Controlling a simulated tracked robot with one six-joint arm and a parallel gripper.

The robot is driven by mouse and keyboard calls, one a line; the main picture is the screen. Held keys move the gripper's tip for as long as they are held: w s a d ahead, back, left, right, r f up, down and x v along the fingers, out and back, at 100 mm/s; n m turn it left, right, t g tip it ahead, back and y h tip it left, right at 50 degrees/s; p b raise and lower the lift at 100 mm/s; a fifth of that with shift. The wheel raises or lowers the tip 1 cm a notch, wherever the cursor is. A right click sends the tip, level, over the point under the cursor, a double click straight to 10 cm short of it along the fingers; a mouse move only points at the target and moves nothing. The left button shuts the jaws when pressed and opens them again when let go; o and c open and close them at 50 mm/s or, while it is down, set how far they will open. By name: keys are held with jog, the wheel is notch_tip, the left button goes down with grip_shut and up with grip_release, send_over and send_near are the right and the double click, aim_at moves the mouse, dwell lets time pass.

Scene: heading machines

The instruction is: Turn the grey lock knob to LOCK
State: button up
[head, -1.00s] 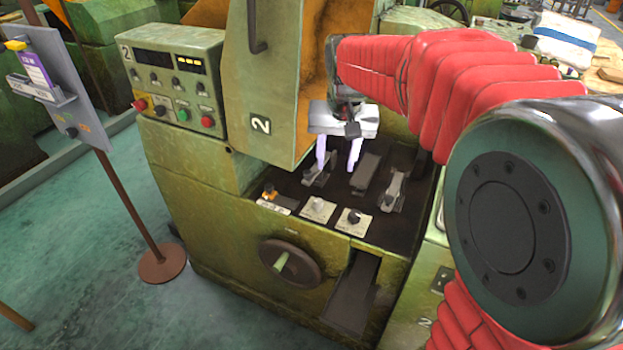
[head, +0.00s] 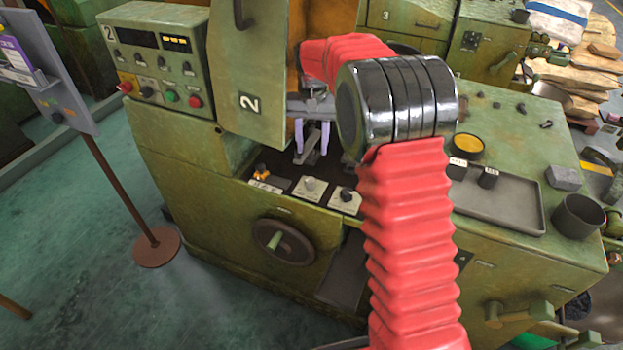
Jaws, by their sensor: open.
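The grey knob (head: 310,184) sits on a pale plate on the front ledge of machine 2, between an orange-and-black control on its left and a black knob (head: 346,194) on its right. Its label is too small to read, so I cannot tell its setting. My gripper (head: 311,142) points down over the machine's dark recess, behind and above the grey knob. Its two pale fingers are apart, with nothing seen between them. It does not appear to touch the knob. My red-sleeved arm hides the right part of the recess.
The orange control (head: 261,172) is close by on the ledge. A handwheel (head: 284,242) sticks out of the front below. The machine's upright door (head: 247,80) rises left of my gripper. A grey tray (head: 490,212) lies on the bench at right.

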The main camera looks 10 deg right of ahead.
aim_at(311, 181)
jog(key=shift+a+f, duration=0.1)
jog(key=shift+a, duration=0.25)
notch_tip(311, 181, down, 14)
jog(key=shift+r, duration=0.15)
dwell(0.6)
jog(key=shift+d, duration=0.1)
jog(key=c, duration=1)
jog(key=shift+d, duration=0.15)
jog(key=shift+c, duration=0.2)
